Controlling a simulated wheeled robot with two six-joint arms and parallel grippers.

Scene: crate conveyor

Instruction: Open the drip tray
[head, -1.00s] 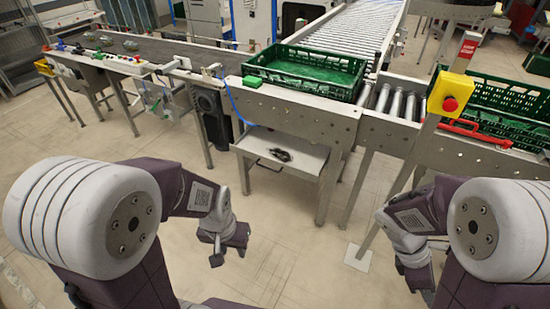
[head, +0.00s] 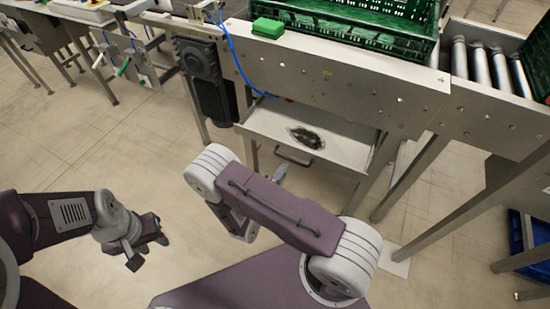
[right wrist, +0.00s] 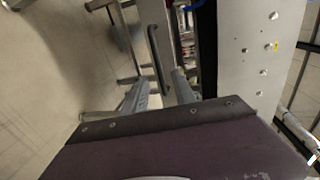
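The drip tray (head: 340,150) is a shallow pale metal tray below the conveyor frame, with a dark wet-looking patch on its floor. Its dark bar handle (head: 294,157) is on the front face; the handle also shows in the right wrist view (right wrist: 158,58). My right gripper (right wrist: 160,88) is open, its two grey fingers apart with the handle seen ahead between them. No contact with the handle can be made out. In the head view my right arm mostly hides this gripper. My left gripper (head: 147,252) is empty, its fingers apart, low at the left over the floor.
A green crate (head: 345,28) and a small green block (head: 268,27) sit on the conveyor above the tray. A blue cable (head: 236,55) hangs beside a black motor (head: 205,75). Metal legs flank the tray. The floor in front is clear.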

